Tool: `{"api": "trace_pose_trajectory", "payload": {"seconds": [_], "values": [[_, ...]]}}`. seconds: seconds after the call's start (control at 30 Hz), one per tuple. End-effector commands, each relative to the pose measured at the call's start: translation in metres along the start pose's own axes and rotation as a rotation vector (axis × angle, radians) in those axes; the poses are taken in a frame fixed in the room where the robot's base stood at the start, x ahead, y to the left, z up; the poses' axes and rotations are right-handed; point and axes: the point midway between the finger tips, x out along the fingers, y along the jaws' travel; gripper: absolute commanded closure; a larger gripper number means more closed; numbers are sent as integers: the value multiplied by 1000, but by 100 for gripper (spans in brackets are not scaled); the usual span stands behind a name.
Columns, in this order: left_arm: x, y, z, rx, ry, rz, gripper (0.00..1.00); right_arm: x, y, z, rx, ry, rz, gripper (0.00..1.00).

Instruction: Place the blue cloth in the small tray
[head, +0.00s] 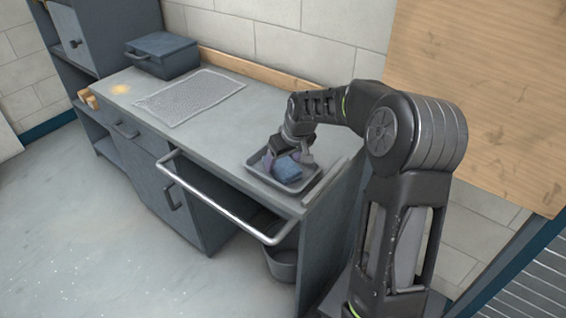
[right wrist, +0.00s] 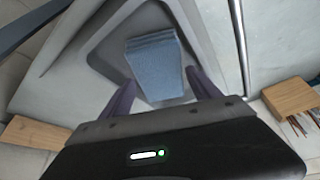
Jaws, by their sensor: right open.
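The blue cloth (head: 287,169) is a small folded block lying in the small grey tray (head: 312,184) at the right end of the counter. In the right wrist view the cloth (right wrist: 155,66) lies inside the tray (right wrist: 99,50), between and just beyond my fingers. My right gripper (head: 288,160) reaches down over the tray. In the right wrist view its two purple fingers (right wrist: 163,97) are apart, one on each side of the cloth's near end, with no clear contact. My left gripper is not in view.
The grey counter (head: 228,130) holds a textured mat (head: 190,96) and a dark blue box (head: 163,55) at the far left. A metal rail (head: 215,203) runs along the counter's front. A bin (head: 283,262) stands below. The counter between mat and tray is clear.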

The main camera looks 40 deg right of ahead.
Motion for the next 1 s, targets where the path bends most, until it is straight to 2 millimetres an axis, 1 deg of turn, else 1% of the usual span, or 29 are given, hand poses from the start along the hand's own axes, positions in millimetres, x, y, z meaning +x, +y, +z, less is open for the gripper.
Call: {"api": "trace_pose_trajectory", "payload": {"seconds": [0.3,0.4,0.5,0.6,0.67,1.0], "values": [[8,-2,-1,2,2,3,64,-64,0,-1,1,6,0,28],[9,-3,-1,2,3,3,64,-82,0,0,0,4,0,28],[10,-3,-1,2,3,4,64,-96,0,0,0,3,0,28],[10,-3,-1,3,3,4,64,-104,0,0,0,1,0,28],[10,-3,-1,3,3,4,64,-106,0,0,0,1,0,28],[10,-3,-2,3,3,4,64,-106,0,0,0,0,0,28]]}}
